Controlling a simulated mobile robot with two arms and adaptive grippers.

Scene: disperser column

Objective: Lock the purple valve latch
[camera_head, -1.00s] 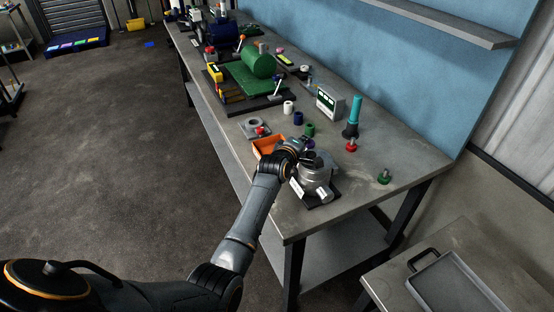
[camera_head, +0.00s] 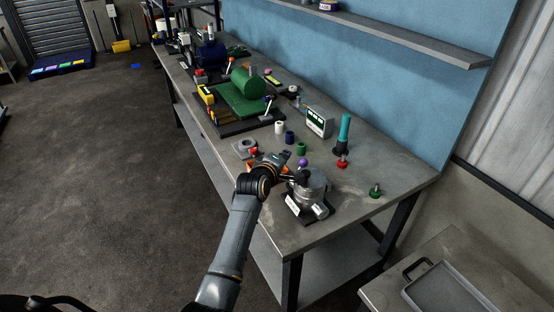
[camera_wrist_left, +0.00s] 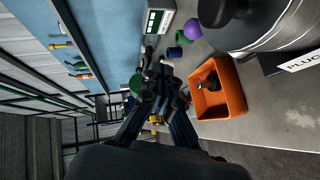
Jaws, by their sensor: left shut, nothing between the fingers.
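The purple ball knob of the latch (camera_head: 302,162) stands at the far side of a round grey metal unit (camera_head: 311,185) near the bench's front corner. My right gripper is not in view.
The orange bin (camera_wrist_left: 220,112) holds a dark-knobbed part. White, blue and green small cylinders (camera_head: 290,138) stand behind. A white meter box (camera_head: 318,121), a teal-handled tool (camera_head: 344,134) and red and green knobs (camera_head: 375,191) are farther right. The bench's right end is mostly clear.

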